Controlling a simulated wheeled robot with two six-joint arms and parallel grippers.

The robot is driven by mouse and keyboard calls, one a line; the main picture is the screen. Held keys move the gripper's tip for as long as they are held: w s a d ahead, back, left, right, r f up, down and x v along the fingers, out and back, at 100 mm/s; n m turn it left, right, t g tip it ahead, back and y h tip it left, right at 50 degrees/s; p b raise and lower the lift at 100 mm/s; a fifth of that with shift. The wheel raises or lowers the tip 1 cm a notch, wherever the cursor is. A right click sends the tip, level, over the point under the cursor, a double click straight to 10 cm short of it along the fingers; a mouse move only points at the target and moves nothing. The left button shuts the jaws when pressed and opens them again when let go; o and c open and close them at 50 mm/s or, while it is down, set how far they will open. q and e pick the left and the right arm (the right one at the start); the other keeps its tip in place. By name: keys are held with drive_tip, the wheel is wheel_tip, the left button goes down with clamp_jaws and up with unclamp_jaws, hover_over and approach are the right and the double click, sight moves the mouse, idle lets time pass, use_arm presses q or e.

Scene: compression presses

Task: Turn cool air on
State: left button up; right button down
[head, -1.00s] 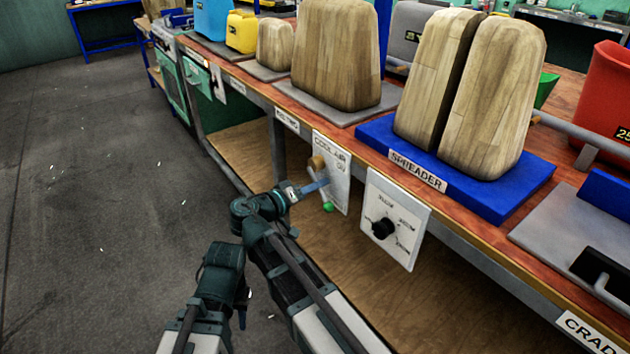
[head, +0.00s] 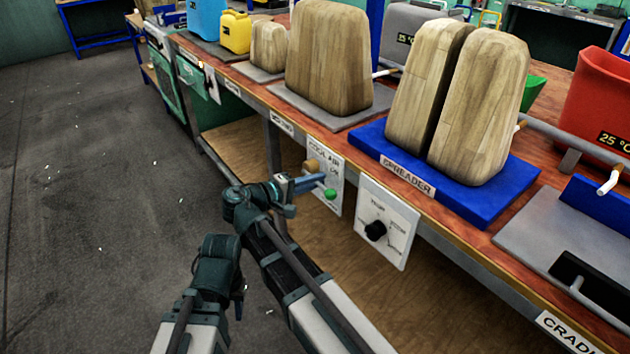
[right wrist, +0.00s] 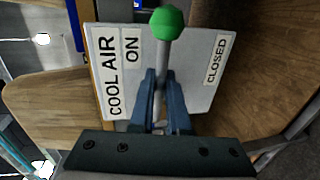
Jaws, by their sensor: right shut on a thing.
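The white COOL AIR panel (head: 335,165) hangs on the front edge of the workbench; it also shows in the right wrist view (right wrist: 190,95). Its lever ends in a green knob (head: 330,194), seen large in the right wrist view (right wrist: 166,22). There the lever (right wrist: 163,75) points between the ON and CLOSED labels. My right gripper (head: 314,182) is shut on the lever, its blue fingers on either side of the shaft below the knob. My left gripper (head: 239,302) hangs low beside my right arm, away from the panel; its fingers are too small to judge.
A panel with a black dial (head: 376,230) hangs just right of the COOL AIR panel. Above, a blue SPREADER base (head: 500,195) carries two wooden blocks on the bench (head: 330,128). Open floor (head: 80,200) lies to the left.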

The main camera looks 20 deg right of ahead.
drive_tip(key=shift+r, duration=0.1)
idle(0.5)
drive_tip(key=c, duration=0.9)
unclamp_jaws()
use_arm(q)
drive_tip(key=shift+a+r, duration=0.1)
use_arm(e)
drive_tip(key=shift+a, duration=0.1)
